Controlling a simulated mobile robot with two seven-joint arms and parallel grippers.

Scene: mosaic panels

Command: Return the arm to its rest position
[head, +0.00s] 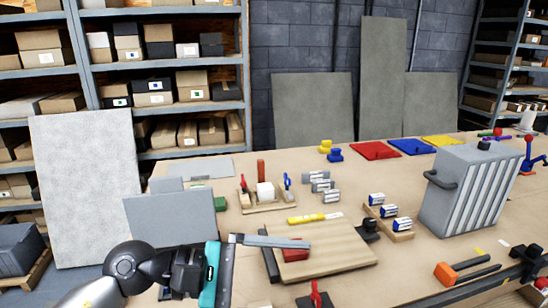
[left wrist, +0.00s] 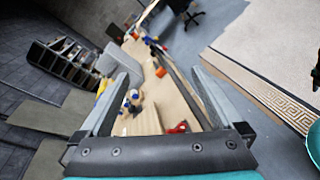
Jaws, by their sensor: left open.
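My left arm comes in from the lower left in the head view. Its gripper (head: 300,242) extends to the right over the near left part of the workbench, with a grey finger above the wooden board (head: 335,252). In the left wrist view the two grey fingers of this gripper (left wrist: 160,73) stand wide apart with nothing held between them. The bench and its parts show beyond the fingers. My right gripper is not in view.
The workbench (head: 430,262) holds a grey ribbed case (head: 468,195), a wooden holder (head: 268,206), white-and-blue blocks, a red block (head: 295,249) and an orange-handled tool (head: 446,273). Grey panels (head: 188,217) stand near the arm. Shelves with boxes (head: 157,99) stand behind.

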